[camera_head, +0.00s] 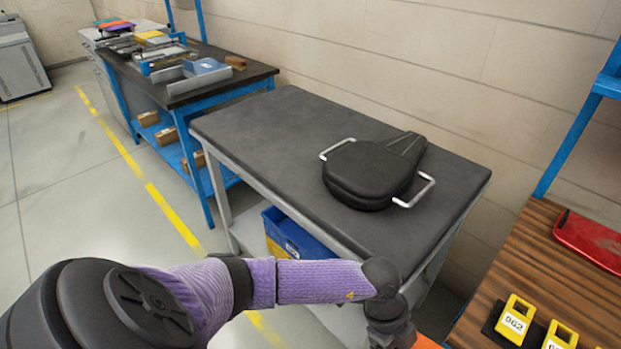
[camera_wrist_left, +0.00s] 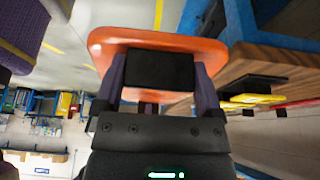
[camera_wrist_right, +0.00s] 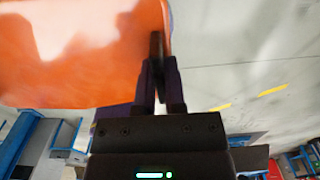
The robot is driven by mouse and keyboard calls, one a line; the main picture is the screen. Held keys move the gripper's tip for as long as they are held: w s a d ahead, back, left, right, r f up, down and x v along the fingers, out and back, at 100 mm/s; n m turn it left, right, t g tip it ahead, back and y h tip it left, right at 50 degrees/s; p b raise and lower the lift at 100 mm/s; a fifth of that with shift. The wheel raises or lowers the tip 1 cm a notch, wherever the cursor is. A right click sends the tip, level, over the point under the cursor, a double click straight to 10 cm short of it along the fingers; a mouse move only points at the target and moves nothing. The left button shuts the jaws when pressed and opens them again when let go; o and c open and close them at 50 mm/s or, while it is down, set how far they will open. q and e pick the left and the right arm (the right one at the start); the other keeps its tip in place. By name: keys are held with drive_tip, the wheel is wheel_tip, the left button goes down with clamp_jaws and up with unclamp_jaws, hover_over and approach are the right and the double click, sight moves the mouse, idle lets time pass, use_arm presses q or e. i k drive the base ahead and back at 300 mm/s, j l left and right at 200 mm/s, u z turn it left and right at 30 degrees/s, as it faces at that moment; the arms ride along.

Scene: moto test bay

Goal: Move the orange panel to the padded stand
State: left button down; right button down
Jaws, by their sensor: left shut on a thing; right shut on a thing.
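The orange panel shows large in the right wrist view (camera_wrist_right: 80,60) and as a rounded slab in the left wrist view (camera_wrist_left: 120,40). Only a small orange corner shows at the bottom of the head view (camera_head: 427,342). My left gripper (camera_wrist_left: 160,72) is shut on one edge of the panel; a black block sits between its fingers. My right gripper (camera_wrist_right: 158,75) is shut on another edge. Both grippers are outside the head view. The likely padded stand is the table with a dark, soft-looking top (camera_head: 260,130), ahead of my left arm and apart from the panel.
A black seat-like cushion (camera_head: 365,175) with metal handles lies on the table's right half; its left half is bare. A blue bin (camera_head: 300,240) stands underneath. A cluttered workbench (camera_head: 255,72) is at back left. A wooden bench (camera_head: 560,270) with yellow tags (camera_head: 515,318) is at right.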

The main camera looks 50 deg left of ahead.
sight(250, 125)
drive_tip(key=j, duration=3.1)
drive_tip(key=k+u, duration=0.05)
